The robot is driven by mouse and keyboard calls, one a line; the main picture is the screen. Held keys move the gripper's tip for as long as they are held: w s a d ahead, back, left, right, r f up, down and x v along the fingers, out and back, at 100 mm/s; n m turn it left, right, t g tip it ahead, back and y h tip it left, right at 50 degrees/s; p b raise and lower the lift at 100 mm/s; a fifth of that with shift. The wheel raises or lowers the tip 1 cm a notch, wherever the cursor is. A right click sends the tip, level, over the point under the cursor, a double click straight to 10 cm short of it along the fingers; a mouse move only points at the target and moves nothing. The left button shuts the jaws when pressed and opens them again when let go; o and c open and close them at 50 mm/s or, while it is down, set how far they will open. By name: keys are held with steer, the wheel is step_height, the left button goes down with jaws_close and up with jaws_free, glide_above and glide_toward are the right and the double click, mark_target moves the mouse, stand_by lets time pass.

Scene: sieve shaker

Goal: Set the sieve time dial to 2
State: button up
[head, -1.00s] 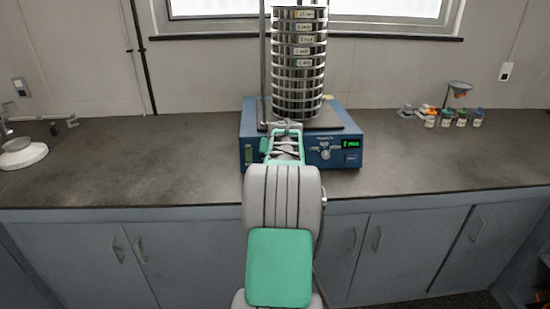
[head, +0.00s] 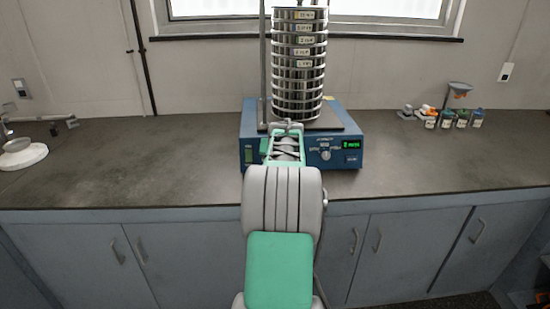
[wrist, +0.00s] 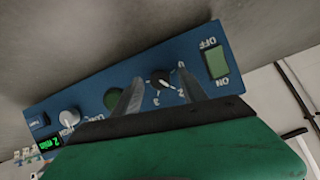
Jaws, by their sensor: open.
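The blue sieve shaker (head: 345,115) stands on the counter against the wall. In the wrist view its front panel is tilted. A dark dial with a white pointer (wrist: 160,79) sits there, with small numerals around it. My gripper (wrist: 159,73) is open, with one finger on each side of this dial; I cannot tell whether they touch it. In the head view my arm hides the fingers and the dial. A silver knob (wrist: 69,117) sits near the green display (wrist: 50,142), which seems to read 2 min. The display also shows in the head view (head: 351,145).
A tall sieve stack (head: 298,75) stands on the shaker. The panel also has a green ON/OFF switch (wrist: 217,63) close to one finger and a round green part (wrist: 113,98). Small bottles (head: 461,119) stand at the right.

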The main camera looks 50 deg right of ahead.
steer(key=v, duration=0.7)
